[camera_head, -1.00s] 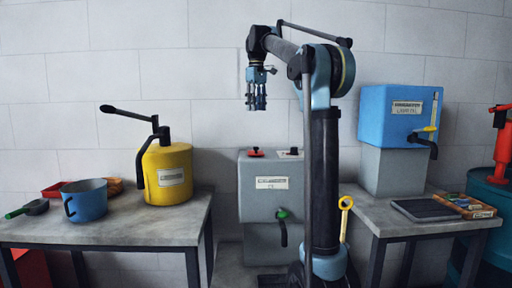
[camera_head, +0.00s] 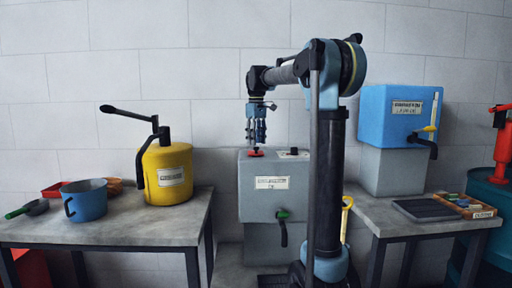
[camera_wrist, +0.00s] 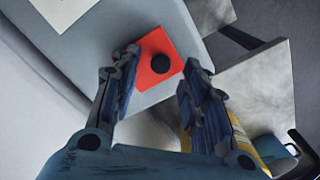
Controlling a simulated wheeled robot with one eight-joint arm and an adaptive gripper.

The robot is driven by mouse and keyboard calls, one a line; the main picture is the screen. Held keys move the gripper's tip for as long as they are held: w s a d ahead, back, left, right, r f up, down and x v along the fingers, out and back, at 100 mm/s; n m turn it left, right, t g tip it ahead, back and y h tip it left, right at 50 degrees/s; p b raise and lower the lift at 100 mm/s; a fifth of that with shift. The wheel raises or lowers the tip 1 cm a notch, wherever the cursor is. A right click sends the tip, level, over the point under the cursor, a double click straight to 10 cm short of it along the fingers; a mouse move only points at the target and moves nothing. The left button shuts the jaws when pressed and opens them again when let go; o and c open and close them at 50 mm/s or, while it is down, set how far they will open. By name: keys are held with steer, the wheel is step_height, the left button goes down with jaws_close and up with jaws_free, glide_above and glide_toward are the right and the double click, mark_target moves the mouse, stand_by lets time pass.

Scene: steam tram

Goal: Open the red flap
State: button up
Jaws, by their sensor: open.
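The red flap (camera_wrist: 150,68) lies on top of the grey box (camera_head: 262,204), with a round black knob (camera_wrist: 161,63) on it. In the head view the flap (camera_head: 256,153) is a small red patch partly hidden by my gripper. My gripper (camera_head: 255,147) points down just above the flap. In the wrist view my gripper (camera_wrist: 158,72) has its two fingers spread, one on each side of the knob. The fingers hold nothing. I cannot tell whether the fingertips touch the flap.
A dark knob (camera_head: 292,151) stands on the box top to the right. A green-tipped lever (camera_head: 283,230) hangs on the box front. The left table (camera_head: 110,230) bears a yellow canister (camera_head: 168,185) and a blue pot (camera_head: 87,203). A blue tank (camera_head: 392,112) stands at right.

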mark_target(256, 150)
steer(key=shift+f, duration=1.4)
